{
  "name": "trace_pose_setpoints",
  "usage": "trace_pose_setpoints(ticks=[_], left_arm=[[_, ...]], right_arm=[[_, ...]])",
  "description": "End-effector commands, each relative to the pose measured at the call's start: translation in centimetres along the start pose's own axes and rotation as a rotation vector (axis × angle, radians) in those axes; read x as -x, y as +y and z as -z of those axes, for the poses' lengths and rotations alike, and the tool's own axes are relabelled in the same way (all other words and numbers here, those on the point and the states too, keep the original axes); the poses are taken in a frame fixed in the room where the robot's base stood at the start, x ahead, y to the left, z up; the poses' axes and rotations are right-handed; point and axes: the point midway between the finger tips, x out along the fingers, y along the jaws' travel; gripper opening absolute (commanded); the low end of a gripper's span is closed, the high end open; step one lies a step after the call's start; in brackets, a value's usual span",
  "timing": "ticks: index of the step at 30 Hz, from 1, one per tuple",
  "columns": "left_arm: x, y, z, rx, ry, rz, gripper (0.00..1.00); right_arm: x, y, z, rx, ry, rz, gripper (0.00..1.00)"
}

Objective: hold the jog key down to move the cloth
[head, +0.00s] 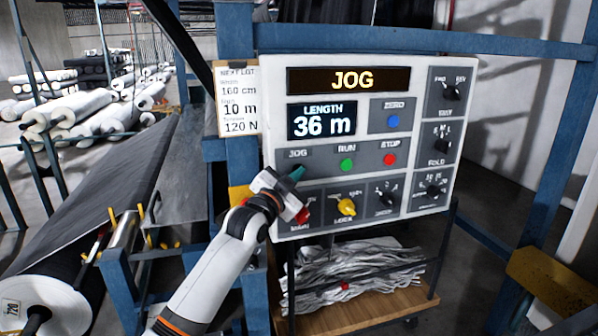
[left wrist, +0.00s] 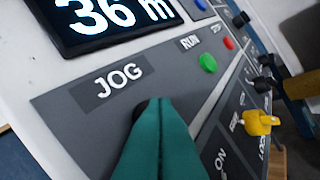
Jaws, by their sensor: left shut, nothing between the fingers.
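The control panel (head: 420,150) is white with grey sections. Its top display (head: 350,80) reads JOG, and the length display (head: 322,120) reads 36 m. My left gripper (head: 296,173) is shut and empty, its teal fingertips at the jog key's spot below the JOG label. In the left wrist view the fingertips (left wrist: 160,103) cover most of the jog key (left wrist: 139,108); only a dark edge shows. They appear to be against it, though contact itself is hidden. The dark grey cloth (head: 95,195) runs down to a roll at lower left. My right gripper is not in view.
The green RUN button (head: 347,165) and red STOP button (head: 389,160) sit right of the jog key. A yellow knob (head: 347,207) is below. A blue frame (head: 240,120) stands left of the panel. A cart with crumpled cloth (head: 350,275) is underneath.

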Motion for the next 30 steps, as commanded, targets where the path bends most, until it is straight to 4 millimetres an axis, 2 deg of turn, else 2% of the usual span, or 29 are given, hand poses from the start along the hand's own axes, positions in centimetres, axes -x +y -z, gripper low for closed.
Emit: trace_pose_setpoints(ticks=[21, 30], left_arm=[[0.02, 0.05, 0.05, 0.000, 0.001, -0.001, 0.00], [0.87, -0.58, -0.63, 0.002, 0.001, 0.001, 0.00]], right_arm=[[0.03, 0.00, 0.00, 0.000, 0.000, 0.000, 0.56], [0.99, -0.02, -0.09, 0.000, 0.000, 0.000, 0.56]])
